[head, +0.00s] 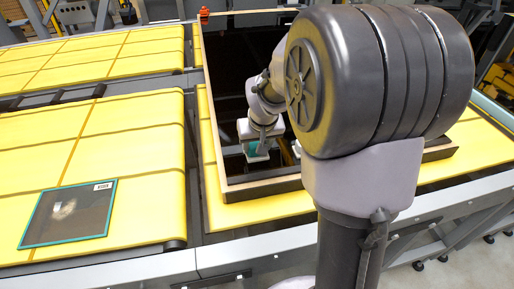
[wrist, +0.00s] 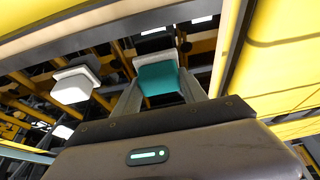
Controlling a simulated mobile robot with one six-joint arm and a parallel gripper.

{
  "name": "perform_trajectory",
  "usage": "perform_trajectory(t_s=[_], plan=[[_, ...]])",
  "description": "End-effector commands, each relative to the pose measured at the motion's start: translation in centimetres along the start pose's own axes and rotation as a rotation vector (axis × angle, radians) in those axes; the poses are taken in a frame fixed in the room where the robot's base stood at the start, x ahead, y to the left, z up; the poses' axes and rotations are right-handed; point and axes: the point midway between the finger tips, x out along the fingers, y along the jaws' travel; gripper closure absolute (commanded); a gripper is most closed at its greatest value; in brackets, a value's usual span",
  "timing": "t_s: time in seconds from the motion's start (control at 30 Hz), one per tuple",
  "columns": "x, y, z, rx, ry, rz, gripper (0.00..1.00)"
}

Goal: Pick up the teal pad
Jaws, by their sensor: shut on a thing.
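The teal pad (wrist: 160,79) is a small block with a white edge on its far side. In the wrist view it sits between the two grey fingers of my gripper (wrist: 161,90), which is shut on it. In the head view the teal pad (head: 258,147) shows at the end of my arm, over the dark area inside a framed enclosure. Parts of the pad are hidden by my gripper there.
A dark teal-edged panel (head: 68,213) with a white label lies on the yellow surface (head: 130,125) at left. A white block (wrist: 76,86) shows left of my fingers in the wrist view.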

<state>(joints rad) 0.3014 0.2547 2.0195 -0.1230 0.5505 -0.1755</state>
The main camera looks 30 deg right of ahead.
Motion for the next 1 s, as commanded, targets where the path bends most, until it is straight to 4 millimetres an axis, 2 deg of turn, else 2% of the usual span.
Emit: perform_trajectory(t_s=[0.1, 0.23, 0.5, 0.63, 0.8, 1.0], plan=[[-2.2, 0.0, -0.9, 0.000, 0.003, 0.000, 0.91], [-2.8, -2.0, 1.1, -0.005, 0.001, -0.001, 0.91], [-5.7, -7.4, 6.4, -0.007, 0.002, -0.003, 0.91], [-6.8, -9.4, 8.4, -0.006, 0.002, -0.002, 0.91], [-7.4, -10.6, 9.7, -0.001, 0.001, -0.001, 0.91], [-7.5, -10.7, 9.8, 0.000, 0.000, 0.000, 0.91]])
